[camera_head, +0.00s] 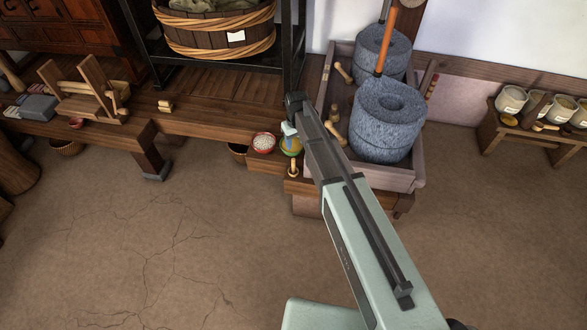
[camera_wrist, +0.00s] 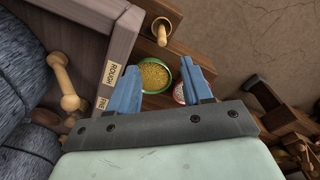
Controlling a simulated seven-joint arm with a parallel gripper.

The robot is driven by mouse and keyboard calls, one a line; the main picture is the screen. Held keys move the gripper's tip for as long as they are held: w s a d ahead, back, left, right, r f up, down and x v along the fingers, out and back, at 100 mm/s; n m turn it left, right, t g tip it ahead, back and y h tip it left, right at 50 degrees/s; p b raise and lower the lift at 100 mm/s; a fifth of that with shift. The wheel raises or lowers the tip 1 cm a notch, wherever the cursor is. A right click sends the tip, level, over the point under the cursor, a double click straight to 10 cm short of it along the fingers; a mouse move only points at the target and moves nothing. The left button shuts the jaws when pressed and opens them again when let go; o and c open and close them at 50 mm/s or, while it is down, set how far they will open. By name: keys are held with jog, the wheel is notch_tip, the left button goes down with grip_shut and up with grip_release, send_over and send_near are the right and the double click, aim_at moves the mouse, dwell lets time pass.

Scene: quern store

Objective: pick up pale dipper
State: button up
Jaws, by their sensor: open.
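A pale wooden piece with a rounded head and short handle, which looks like the pale dipper (camera_wrist: 162,32), lies on the wooden ledge in the wrist view, beyond my fingertips. It is small in the head view (camera_head: 293,170), just below the green bowl. My gripper (camera_wrist: 160,70) is open and empty, its blue fingers apart over a green bowl of yellow grain (camera_wrist: 154,76). It does not touch the pale piece. In the head view my gripper (camera_head: 290,131) is partly hidden by my arm.
A red bowl of white grain (camera_head: 264,142) stands beside the green bowl. A stone quern (camera_head: 386,118) stands in a wooden trough (camera_head: 400,178) to the right, with pale wooden tools (camera_wrist: 65,82) inside. Its wall bears "ROUGH" and "FINE" labels. The floor (camera_head: 150,240) in front is clear.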

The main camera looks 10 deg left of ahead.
aim_at(294, 159)
jog(key=f+n, duration=0.1)
jog(key=f, duration=0.4)
jog(key=f+n, duration=0.2)
jog(key=f, duration=0.2)
jog(key=w+a+f+n, duration=0.1)
jog(key=f+n, duration=0.1)
jog(key=f, duration=0.3)
jog(key=shift+w+f+g, duration=0.1)
jog(key=shift+f+g, duration=0.2)
jog(key=shift+f, duration=0.05)
grip_shut()
dwell(0.5)
